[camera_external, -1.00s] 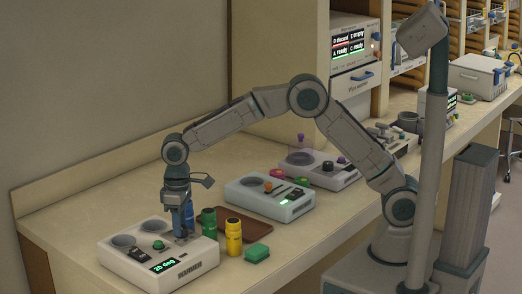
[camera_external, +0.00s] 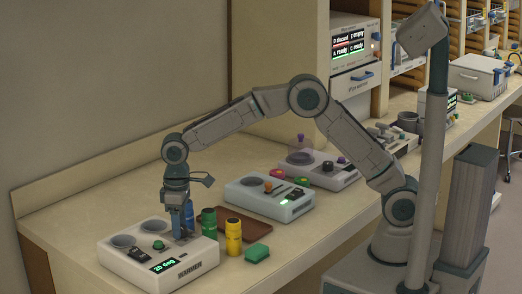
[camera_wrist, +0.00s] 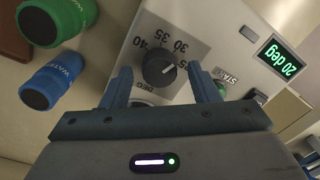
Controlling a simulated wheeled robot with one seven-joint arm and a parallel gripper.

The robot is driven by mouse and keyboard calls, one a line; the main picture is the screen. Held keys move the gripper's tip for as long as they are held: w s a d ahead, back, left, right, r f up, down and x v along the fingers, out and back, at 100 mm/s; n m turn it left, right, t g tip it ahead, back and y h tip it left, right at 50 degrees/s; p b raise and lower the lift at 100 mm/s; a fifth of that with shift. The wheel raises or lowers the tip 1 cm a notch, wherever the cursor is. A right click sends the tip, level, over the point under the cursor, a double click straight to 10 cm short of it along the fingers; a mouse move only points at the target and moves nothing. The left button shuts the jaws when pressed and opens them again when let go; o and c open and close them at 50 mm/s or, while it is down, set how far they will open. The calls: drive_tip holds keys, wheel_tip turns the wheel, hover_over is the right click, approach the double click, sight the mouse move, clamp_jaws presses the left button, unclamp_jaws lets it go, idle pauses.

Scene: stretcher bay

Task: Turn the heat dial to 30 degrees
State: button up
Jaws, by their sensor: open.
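The heat dial (camera_wrist: 159,68) is a round black knob on a grey panel marked with numbers including 30, 35 and 40, and DEG. It is on the warmer (camera_external: 140,269), a white box at the front left of the counter. The warmer's green display (camera_wrist: 280,58) reads 20 deg. My gripper (camera_wrist: 160,77) is open and points down at the panel. Its two blue fingers stand on either side of the dial, with a visible gap to each. In the external view my gripper (camera_external: 183,222) hides the dial.
A blue bottle (camera_wrist: 50,82) and a green bottle (camera_wrist: 57,20) stand close beside the warmer. A START button (camera_wrist: 219,88) is near one finger. Another white device (camera_external: 262,206) stands farther back.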

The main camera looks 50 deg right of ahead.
wheel_tip(320, 180, up, 14)
drive_tip(key=b, duration=0.1)
drive_tip(key=shift+w+d, duration=0.15)
drive_tip(key=shift+d, duration=0.1)
drive_tip(key=shift+d, duration=0.1)
idle(0.4)
